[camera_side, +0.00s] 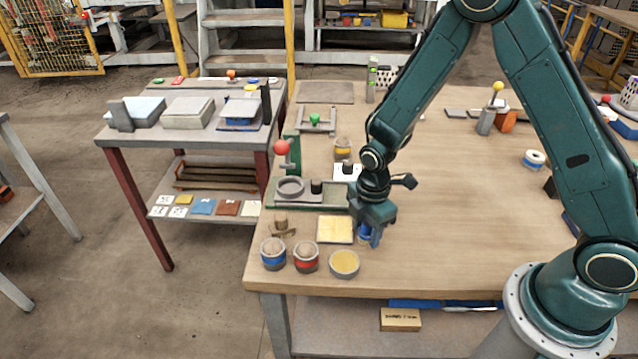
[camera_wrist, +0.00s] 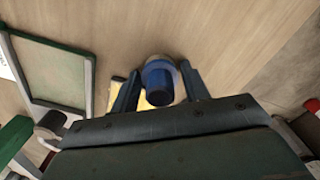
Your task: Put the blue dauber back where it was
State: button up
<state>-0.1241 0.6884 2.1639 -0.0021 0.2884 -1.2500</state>
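My gripper (camera_side: 372,238) is low over the front left of the wooden table, beside the right edge of a pale yellow square (camera_side: 335,229). In the wrist view the blue dauber (camera_wrist: 160,82) is between my two fingers (camera_wrist: 160,92), which appear closed on its sides. Its dark round end faces the camera. In the side view only a little of the blue dauber (camera_side: 364,236) shows below the gripper. I cannot tell whether it touches the table. A blue-banded pot (camera_side: 273,262), a red-banded pot (camera_side: 306,265) and a yellow-topped round pot (camera_side: 344,264) stand near the front edge.
A green base with a grey ring (camera_side: 290,187) and a dark post lies behind the yellow square. A red-knobbed fixture (camera_side: 282,148) and a yellow-banded pot (camera_side: 343,149) stand farther back. A blue-and-white roll (camera_side: 534,160) is at right. The table's middle is clear.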

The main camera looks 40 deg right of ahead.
notch_tip(320, 180, up, 11)
jog(key=shift+f, duration=0.1)
jog(key=shift+r, duration=0.75)
dwell(0.3)
dwell(0.5)
jog(key=s+d+r+m+t, duration=0.25)
jog(key=s+r+m, duration=0.4)
jog(key=r, duration=0.55)
jog(key=s+d+r+m+t, duration=0.1)
jog(key=s+r+m, duration=0.2)
jog(key=s, duration=0.3)
jog(key=s+d+r+m+t, duration=0.1)
jog(key=s+r+m+t, duration=0.1)
jog(key=s+m, duration=0.4)
jog(key=shift+v, duration=0.95)
